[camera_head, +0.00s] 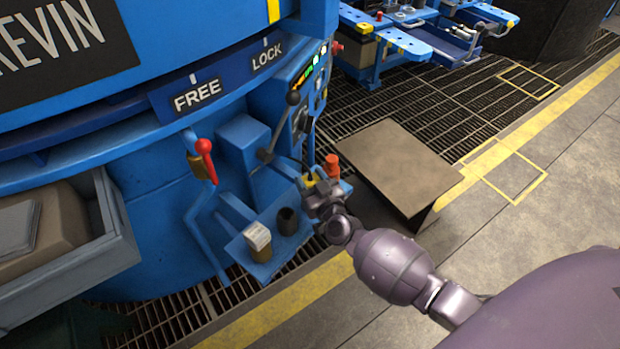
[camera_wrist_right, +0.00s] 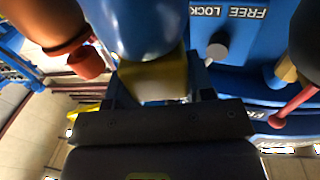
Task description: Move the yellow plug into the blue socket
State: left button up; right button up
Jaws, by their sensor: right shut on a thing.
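In the head view my right gripper (camera_head: 320,192) is at the back right of the small blue shelf, beside the furnace. Its fingers are shut on the yellow plug (camera_head: 308,181), which is mostly hidden by the gripper there. In the right wrist view the yellow plug (camera_wrist_right: 155,80) sits between the jaws, and a rounded blue part (camera_wrist_right: 140,25) lies right against its far end. I cannot tell for certain whether that blue part is the blue socket, or whether the plug is inside it. My left gripper is not in view.
An orange-red plug (camera_head: 332,166) stands close behind my right gripper. A dark cup (camera_head: 287,221) and a pale block (camera_head: 258,242) stand on the blue shelf (camera_head: 272,266). A red-knobbed lever (camera_head: 204,148) is to the left. A brown metal plate (camera_head: 397,163) is to the right.

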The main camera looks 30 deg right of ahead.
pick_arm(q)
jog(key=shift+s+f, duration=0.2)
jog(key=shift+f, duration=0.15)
pick_arm(e)
jog(key=shift+f, duration=0.4)
jog(key=o, duration=0.6)
jog(key=shift+o, duration=0.2)
jog(key=shift+r, duration=0.1)
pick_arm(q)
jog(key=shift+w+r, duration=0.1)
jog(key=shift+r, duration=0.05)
pick_arm(e)
jog(key=shift+s, duration=0.1)
